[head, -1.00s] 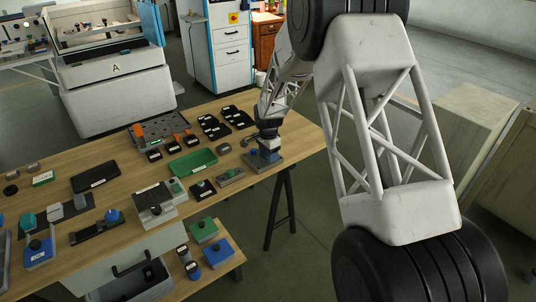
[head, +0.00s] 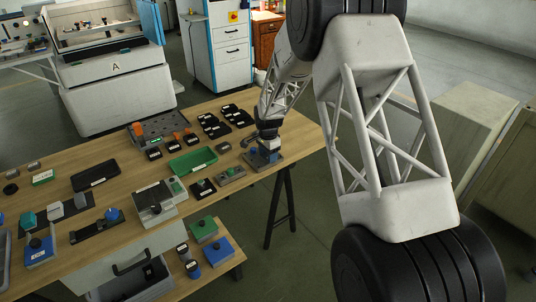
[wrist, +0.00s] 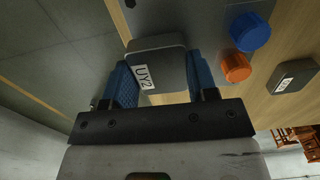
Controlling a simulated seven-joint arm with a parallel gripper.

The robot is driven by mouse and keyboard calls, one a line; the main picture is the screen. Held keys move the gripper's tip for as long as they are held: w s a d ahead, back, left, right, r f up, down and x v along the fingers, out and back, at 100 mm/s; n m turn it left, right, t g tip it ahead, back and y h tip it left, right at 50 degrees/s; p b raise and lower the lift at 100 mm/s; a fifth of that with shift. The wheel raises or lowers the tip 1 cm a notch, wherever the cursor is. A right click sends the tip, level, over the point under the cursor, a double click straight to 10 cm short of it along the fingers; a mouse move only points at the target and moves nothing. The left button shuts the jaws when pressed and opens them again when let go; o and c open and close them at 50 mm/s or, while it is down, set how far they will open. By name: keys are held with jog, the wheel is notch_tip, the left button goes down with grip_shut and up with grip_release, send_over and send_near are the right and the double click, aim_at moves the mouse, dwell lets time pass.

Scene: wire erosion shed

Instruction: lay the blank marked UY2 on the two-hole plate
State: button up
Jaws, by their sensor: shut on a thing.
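The blank marked UY2 (wrist: 158,66) is a grey block with rounded edges and a white label. In the wrist view it sits between the two blue fingers of my gripper (wrist: 160,82), which is shut on it. A grey plate (wrist: 197,18) lies beyond the blank, with a dark hole partly showing at the top edge. I cannot tell if the blank touches the plate. In the head view my gripper (head: 267,146) is low over the grey plate (head: 277,161) at the table's right end; the blank is too small to make out there.
A blue knob (wrist: 250,31) and an orange knob (wrist: 236,67) stand beside the blank. Another labelled grey block (wrist: 293,77) lies on the wood. A green tray (head: 193,161) and several fixtures stand to the left on the table. The table's edge is close to the plate.

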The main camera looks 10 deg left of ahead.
jog(key=shift+f, duration=0.25)
dwell(0.4)
jog(key=o, duration=1.5)
jog(key=shift+o, duration=0.2)
jog(key=shift+r, duration=0.15)
jog(key=shift+r, duration=3.3)
